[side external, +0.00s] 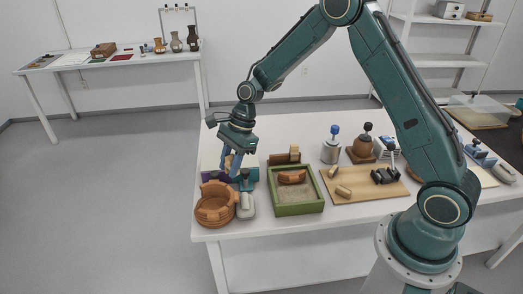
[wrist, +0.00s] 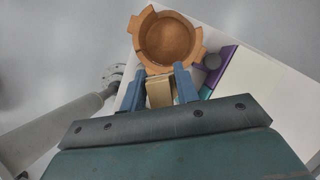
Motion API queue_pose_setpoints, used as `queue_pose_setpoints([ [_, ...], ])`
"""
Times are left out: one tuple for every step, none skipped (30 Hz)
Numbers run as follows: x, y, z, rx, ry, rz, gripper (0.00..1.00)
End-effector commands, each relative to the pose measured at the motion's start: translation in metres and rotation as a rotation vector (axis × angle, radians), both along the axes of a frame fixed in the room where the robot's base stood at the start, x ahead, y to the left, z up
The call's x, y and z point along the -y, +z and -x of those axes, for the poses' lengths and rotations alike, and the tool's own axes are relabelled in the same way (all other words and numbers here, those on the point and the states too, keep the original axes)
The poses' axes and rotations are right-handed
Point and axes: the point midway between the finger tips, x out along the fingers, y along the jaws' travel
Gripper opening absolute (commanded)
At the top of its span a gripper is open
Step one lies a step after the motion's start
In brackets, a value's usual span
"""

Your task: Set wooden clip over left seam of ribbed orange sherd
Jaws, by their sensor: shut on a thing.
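The orange pot (side external: 214,208) stands at the near left corner of the table, its rim broken and uneven. In the wrist view the pot (wrist: 167,42) lies just beyond my fingertips, seen from above. My gripper (side external: 232,164) is shut on the pale wooden clip (wrist: 159,92), held between its blue fingers (wrist: 168,82). The clip is close to the pot's near rim; I cannot tell whether they touch. I cannot single out the ribbed sherd or its left seam in the pot. Another curved orange sherd (side external: 291,177) lies in the sand tray.
The green-framed sand tray (side external: 299,209) is right of the pot, with a small grey stand (side external: 246,208) between. A purple and teal block (wrist: 215,62) sits beside the pot. A wooden board (side external: 366,190) and several jars are farther right.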

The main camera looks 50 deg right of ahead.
Motion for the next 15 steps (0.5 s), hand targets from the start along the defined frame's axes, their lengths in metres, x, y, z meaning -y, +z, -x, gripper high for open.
queue_pose_setpoints([
  [-0.015, -0.006, 0.006, -0.002, 0.039, 0.0, 0.21],
  [-0.022, -0.009, 0.009, -0.001, 0.059, 0.001, 0.21],
  [-0.03, -0.012, 0.013, -0.001, 0.084, 0.002, 0.21],
  [-0.035, -0.014, 0.016, 0.0, 0.101, 0.003, 0.21],
  [-0.04, -0.016, 0.018, 0.0, 0.117, 0.004, 0.21],
  [-0.046, -0.018, 0.021, 0.002, 0.133, 0.004, 0.21],
  [-0.05, -0.02, 0.023, 0.002, 0.145, 0.006, 0.21],
  [-0.053, -0.021, 0.025, 0.002, 0.155, 0.006, 0.21],
  [-0.056, -0.022, 0.027, 0.003, 0.165, 0.006, 0.21],
  [-0.058, -0.023, 0.028, 0.004, 0.171, 0.006, 0.21],
  [-0.059, -0.024, 0.029, 0.004, 0.177, 0.007, 0.21],
  [-0.061, -0.024, 0.029, 0.005, 0.182, 0.006, 0.21],
  [-0.061, -0.025, 0.03, 0.005, 0.184, 0.006, 0.21],
  [-0.062, -0.025, 0.03, 0.005, 0.185, 0.006, 0.21],
  [-0.062, -0.025, 0.03, 0.005, 0.186, 0.007, 0.21],
])
